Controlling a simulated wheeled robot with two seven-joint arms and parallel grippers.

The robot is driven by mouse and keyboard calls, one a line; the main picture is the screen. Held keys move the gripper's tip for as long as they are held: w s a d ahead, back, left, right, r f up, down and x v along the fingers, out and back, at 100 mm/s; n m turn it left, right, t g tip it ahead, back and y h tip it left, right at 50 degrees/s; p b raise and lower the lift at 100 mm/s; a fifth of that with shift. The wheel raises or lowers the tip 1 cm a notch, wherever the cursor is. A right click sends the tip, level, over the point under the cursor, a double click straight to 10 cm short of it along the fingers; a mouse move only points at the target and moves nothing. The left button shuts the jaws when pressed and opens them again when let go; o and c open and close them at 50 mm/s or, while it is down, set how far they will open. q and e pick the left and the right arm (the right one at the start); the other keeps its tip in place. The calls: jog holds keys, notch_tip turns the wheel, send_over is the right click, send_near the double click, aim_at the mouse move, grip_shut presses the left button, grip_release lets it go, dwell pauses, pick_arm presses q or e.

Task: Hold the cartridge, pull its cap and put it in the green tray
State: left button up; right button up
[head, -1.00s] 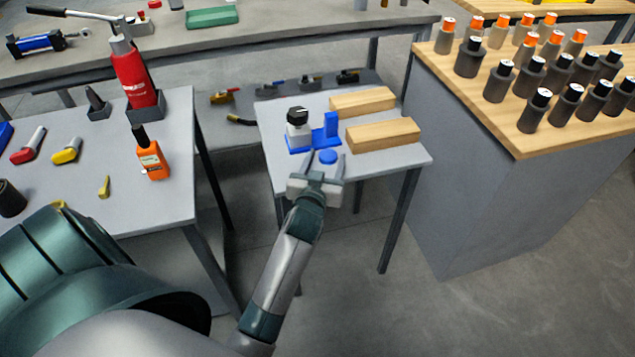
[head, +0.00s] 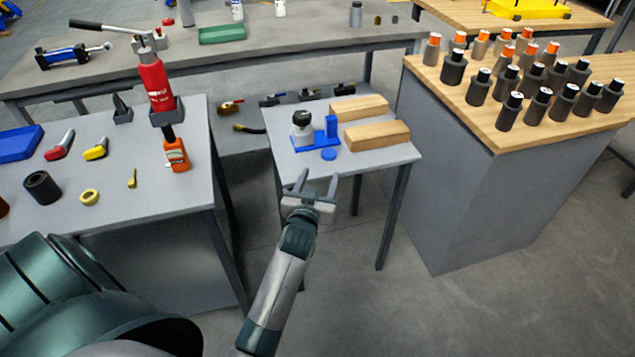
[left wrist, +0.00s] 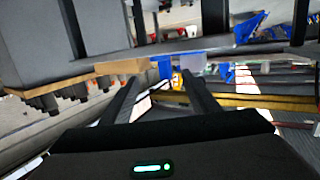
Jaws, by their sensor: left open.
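On the small grey table a pale cartridge-like piece (head: 302,133) with a dark top (head: 301,117) stands upright at the left of a blue holder (head: 331,128). A flat blue disc (head: 329,154) lies just in front of the holder; I cannot tell whether it is a cap. My left gripper (head: 315,184) is open and empty, in front of the small table's near edge and apart from the cartridge. Its fingers also show in the left wrist view (left wrist: 155,90). My right gripper is not in view.
Two wooden blocks (head: 375,136) lie at the right of the small table. A wooden-topped cabinet (head: 485,125) with several dark cylinders stands to the right.

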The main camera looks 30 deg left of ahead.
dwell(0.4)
pick_arm(q)
jog(key=s+d+f+m+g+h, duration=0.1)
jog(key=s+d+f+g, duration=0.2)
jog(key=f, duration=0.6)
jog(key=s+d+f+m+h, duration=0.2)
jog(key=s+d+f, duration=0.3)
jog(key=f, duration=0.4)
jog(key=s+d+f+m+g+h, duration=0.15)
jog(key=s+f, duration=0.35)
jog(key=f, duration=0.5)
jog(key=s+d+f+m+g+h, duration=0.1)
jog(key=s+d+f+g, duration=0.2)
jog(key=s+f, duration=0.5)
jog(key=s+d+f+g+h, duration=0.1)
jog(key=s+d+f+g, duration=0.2)
jog(key=s+f, duration=0.6)
jog(key=s, duration=0.7)
jog(key=shift+s+m, duration=0.2)
jog(key=shift+m, duration=0.15)
jog(key=shift+d+f+g, duration=0.1)
jog(key=shift+g, duration=0.15)
jog(key=shift+c, duration=0.2)
